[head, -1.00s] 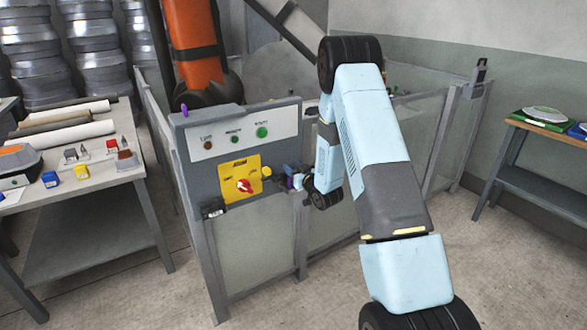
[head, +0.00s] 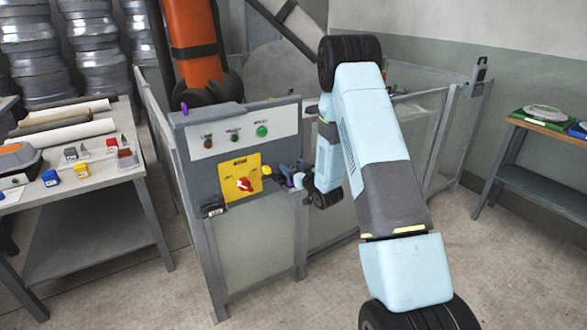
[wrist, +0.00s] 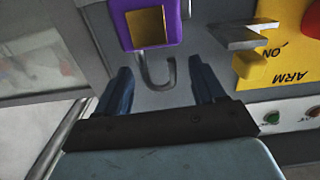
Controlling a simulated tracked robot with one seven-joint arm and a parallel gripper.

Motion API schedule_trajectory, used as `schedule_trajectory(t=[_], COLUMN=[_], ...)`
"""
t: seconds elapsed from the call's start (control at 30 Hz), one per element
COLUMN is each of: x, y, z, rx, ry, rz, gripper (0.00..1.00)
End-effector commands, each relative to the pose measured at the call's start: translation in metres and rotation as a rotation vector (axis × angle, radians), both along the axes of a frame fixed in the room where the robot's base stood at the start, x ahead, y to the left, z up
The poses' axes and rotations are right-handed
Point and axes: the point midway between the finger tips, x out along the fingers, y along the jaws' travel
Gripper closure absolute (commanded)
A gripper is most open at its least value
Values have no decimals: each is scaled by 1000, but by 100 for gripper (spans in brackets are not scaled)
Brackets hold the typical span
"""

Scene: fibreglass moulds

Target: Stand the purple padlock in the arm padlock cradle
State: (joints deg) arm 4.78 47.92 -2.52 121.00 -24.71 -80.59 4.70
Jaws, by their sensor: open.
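The purple padlock (wrist: 172,32) is at the top of the wrist view, with a gold square on its face and its grey shackle pointing toward my gripper (wrist: 160,72). My gripper is open. Its two blue fingers lie either side of the shackle, with gaps visible on both sides. In the head view my gripper (head: 290,171) is small beside the control panel, with a bit of purple at it. A grey forked bracket (wrist: 240,38) is beside the padlock in the wrist view. I cannot tell whether it is the cradle, or what supports the padlock.
The grey control panel (head: 210,175) carries a yellow plate (head: 232,166) with a red knob (head: 245,185). Fence panels (head: 262,245) adjoin it. A cluttered table (head: 90,190) stands left and a bench (head: 545,165) right. The floor between fence and bench shows clear.

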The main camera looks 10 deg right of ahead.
Motion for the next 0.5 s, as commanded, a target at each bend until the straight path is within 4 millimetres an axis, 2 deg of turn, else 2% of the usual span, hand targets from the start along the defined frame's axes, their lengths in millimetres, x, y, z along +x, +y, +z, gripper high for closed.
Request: schedule_trajectory(t=[0.17, 0.5], x=[-13, -74], y=[-5, -25], z=[0, -1], rx=[1, 0], ry=[1, 2], rz=[-1, -2], gripper=[31, 31])
